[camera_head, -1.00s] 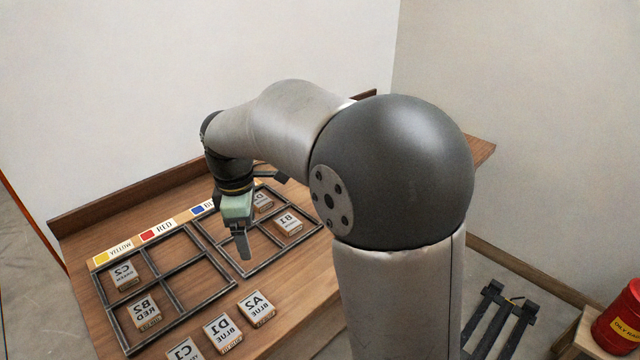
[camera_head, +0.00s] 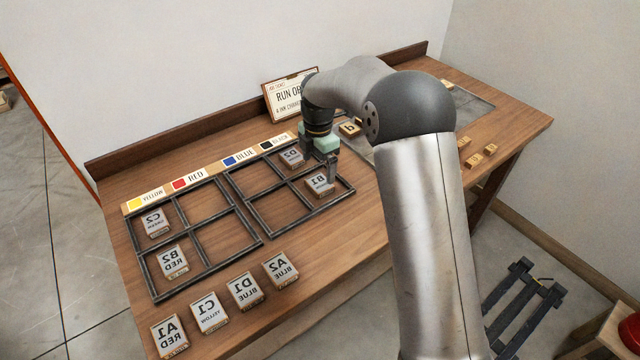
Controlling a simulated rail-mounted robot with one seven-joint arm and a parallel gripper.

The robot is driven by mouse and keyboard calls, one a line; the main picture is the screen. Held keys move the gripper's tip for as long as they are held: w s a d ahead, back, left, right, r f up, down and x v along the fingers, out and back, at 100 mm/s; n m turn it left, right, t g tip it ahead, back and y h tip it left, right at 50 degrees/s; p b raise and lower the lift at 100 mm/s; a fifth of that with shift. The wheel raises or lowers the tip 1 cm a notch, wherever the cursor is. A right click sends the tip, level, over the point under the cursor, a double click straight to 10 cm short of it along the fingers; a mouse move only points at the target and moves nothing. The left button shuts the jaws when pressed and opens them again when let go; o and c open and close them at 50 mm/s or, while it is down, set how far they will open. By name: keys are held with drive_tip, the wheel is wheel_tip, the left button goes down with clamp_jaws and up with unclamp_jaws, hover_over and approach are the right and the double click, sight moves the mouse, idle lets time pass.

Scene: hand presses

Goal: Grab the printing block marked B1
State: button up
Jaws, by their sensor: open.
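The printing block marked B1 (camera_head: 320,184) sits in the right front cell of the right-hand metal frame (camera_head: 262,226). Its top lettering reads mirrored. My gripper (camera_head: 333,172) points down right at B1, its visible finger overlapping the block's right upper part in the picture. The jaws are open and hold nothing that I can see. The far finger is hidden, and I cannot tell whether a finger touches the block.
Block D2 (camera_head: 291,156) sits in the cell behind B1. Blocks C2 (camera_head: 155,223) and B2 (camera_head: 173,261) lie in the left frame. A1 (camera_head: 170,333), C1 (camera_head: 209,312), D1 (camera_head: 244,290) and A2 (camera_head: 281,268) stand in front. A ticket sign (camera_head: 284,92) stands behind.

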sight(319, 182)
drive_tip(key=shift+w+d+f+p, duration=0.15)
drive_tip(key=shift+f+p, duration=0.15)
drive_tip(key=shift+f, duration=1.4)
drive_tip(key=shift+w+a+f+p, duration=0.1)
drive_tip(key=shift+f+p, duration=0.15)
drive_tip(key=shift+f, duration=1.45)
drive_tip(key=c, duration=1.1)
